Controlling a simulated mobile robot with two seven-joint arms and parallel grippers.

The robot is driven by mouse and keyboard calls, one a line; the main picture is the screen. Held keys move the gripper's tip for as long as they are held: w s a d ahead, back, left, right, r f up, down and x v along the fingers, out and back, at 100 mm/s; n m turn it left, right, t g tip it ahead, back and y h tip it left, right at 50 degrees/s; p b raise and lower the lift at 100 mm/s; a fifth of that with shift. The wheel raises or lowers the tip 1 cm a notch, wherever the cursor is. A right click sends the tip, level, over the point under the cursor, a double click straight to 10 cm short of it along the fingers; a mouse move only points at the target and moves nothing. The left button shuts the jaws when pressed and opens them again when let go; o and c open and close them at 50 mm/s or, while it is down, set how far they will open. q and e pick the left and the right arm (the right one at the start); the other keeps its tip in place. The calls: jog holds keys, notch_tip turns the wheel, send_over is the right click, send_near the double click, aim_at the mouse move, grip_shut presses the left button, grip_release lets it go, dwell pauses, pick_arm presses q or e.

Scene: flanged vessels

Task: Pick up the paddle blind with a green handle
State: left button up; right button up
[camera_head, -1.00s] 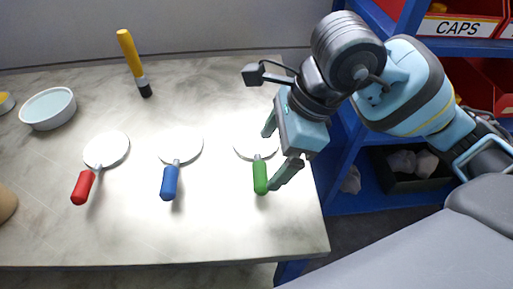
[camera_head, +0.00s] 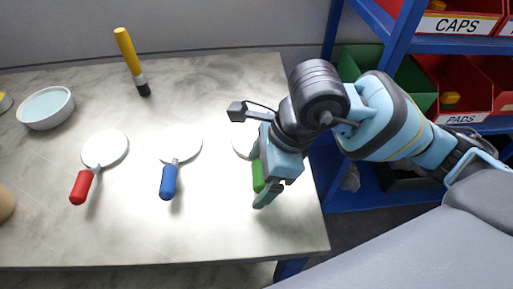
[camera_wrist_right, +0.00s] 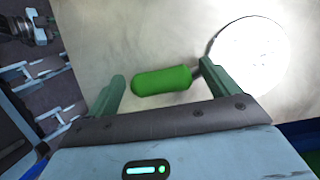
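The paddle blind with a green handle lies on the table's right part; its green handle (camera_head: 257,176) and part of its white disc (camera_head: 243,141) show beside my right gripper, which hides the rest. In the right wrist view the green handle (camera_wrist_right: 162,81) lies between the two open fingers, with the white disc (camera_wrist_right: 252,56) beyond the right finger. My right gripper (camera_head: 262,178) is over the handle, open; whether it touches the handle I cannot tell. It also shows in the right wrist view (camera_wrist_right: 160,88).
A blue-handled paddle (camera_head: 169,181) and a red-handled paddle (camera_head: 82,186) lie to the left on the table (camera_head: 140,235). A yellow-handled tool (camera_head: 128,52) and a pale bowl (camera_head: 46,107) are farther back. A blue shelf (camera_head: 395,45) with bins stands at right.

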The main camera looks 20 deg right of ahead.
jog(key=c, duration=1.4)
pick_arm(q)
jog(key=shift+s, duration=0.25)
pick_arm(e)
jog(key=shift+r, duration=0.1)
jog(key=shift+r, duration=0.55)
jog(key=shift+s+a+r, duration=0.15)
jog(key=shift+r, duration=0.5)
jog(key=shift+s+a+r, duration=0.1)
jog(key=shift+a+r, duration=0.05)
jog(key=shift+r, duration=0.45)
pick_arm(q)
jog(key=shift+w+f, duration=0.1)
jog(key=shift+f, duration=0.15)
pick_arm(e)
jog(key=s+a+r, duration=0.1)
jog(key=s+a, duration=0.9)
jog(key=s, duration=0.1)
jog(key=shift+a+r, duration=0.15)
jog(key=shift+a, duration=0.15)
pick_arm(q)
jog(key=shift+s, duration=0.2)
pick_arm(e)
jog(key=shift+s, duration=0.1)
